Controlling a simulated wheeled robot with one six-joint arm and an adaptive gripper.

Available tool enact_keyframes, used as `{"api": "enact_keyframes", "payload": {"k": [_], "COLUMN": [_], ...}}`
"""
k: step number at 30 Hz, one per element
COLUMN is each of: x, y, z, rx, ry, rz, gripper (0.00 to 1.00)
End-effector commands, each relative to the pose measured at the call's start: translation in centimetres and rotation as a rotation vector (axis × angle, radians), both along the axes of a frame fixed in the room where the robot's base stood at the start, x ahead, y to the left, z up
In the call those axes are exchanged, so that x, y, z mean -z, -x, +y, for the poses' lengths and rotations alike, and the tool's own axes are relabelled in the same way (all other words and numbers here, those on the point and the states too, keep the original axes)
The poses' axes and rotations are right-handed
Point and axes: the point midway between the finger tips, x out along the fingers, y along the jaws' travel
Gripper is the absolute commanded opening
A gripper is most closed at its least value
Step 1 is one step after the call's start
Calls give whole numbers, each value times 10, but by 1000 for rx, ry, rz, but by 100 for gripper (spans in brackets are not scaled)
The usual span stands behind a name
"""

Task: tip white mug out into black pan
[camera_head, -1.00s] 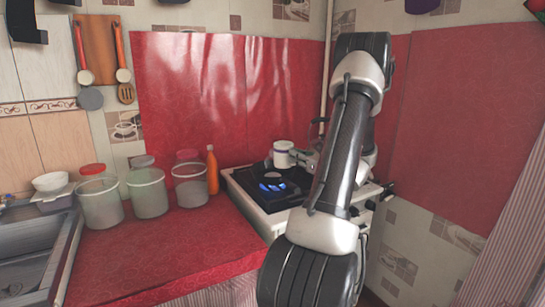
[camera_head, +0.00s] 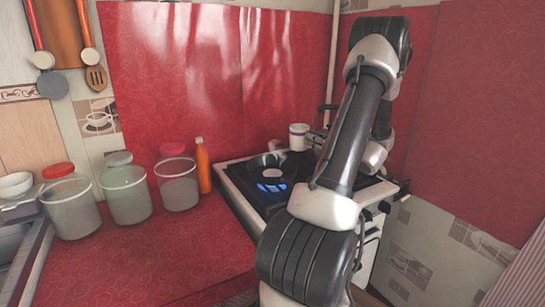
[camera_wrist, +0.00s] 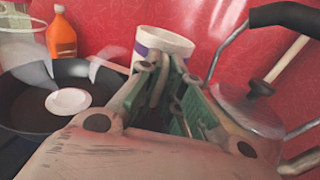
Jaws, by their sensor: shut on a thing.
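The white mug (camera_head: 299,140) with a dark band is held up behind and to the right of the pan and looks about upright. The black pan (camera_head: 256,166) is on the stove, left of the mug, and shows in the wrist view (camera_wrist: 20,118). A pale round thing (camera_wrist: 68,101) lies in the pan.
The white stove (camera_head: 237,188) shows blue light in front of the pan. An orange bottle (camera_head: 203,168) and several lidded jars (camera_head: 126,195) stand on the red counter to the left. A glass-lidded pot (camera_wrist: 245,108) with a black handle is right of my gripper.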

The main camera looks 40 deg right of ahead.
Motion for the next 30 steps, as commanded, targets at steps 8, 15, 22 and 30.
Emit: {"api": "enact_keyframes", "payload": {"k": [8, 15, 22, 30], "x": [4, 8, 4, 2], "y": [0, -1, -1, -2], "z": [7, 17, 29, 44], "rx": [0, -1, -1, 2], "ry": [82, 226, 377, 550], "rz": [3, 9, 18, 27], "gripper": [0, 0, 0, 0]}}
